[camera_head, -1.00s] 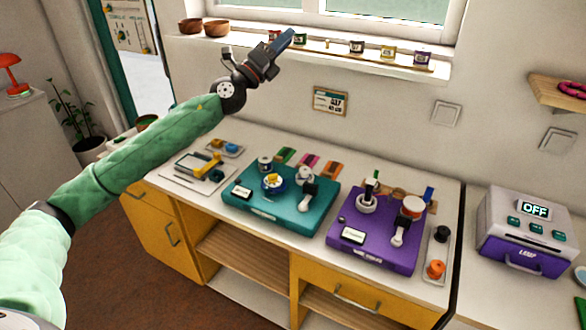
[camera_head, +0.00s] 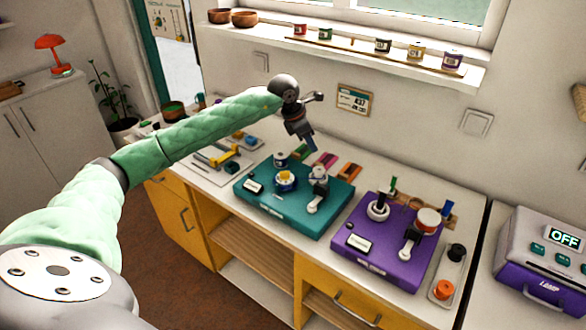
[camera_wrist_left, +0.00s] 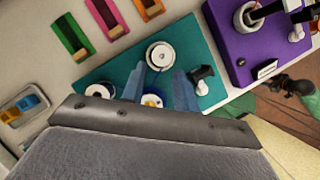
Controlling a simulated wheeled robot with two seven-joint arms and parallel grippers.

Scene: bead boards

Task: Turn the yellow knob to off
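The yellow knob (camera_head: 286,175) sits on a white and blue round base on the teal board (camera_head: 262,207). In the left wrist view the yellow knob (camera_wrist_left: 152,101) is partly hidden by my gripper body. My left gripper (camera_head: 311,147) points down above the back of the teal board, higher than the knob and apart from it. Its two blue fingers (camera_wrist_left: 158,82) are spread with nothing between them. My right gripper (camera_wrist_left: 297,86) seems to be the dark shape at the right edge of the left wrist view; its fingers are unclear. The head view does not show it.
A white-capped post (camera_head: 319,172) and a jar (camera_head: 281,159) stand close to the knob. The purple board (camera_head: 372,262) is to the right, then a device reading OFF (camera_head: 540,262). Pink (camera_head: 327,160) and orange (camera_head: 349,170) pieces lie behind the teal board.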

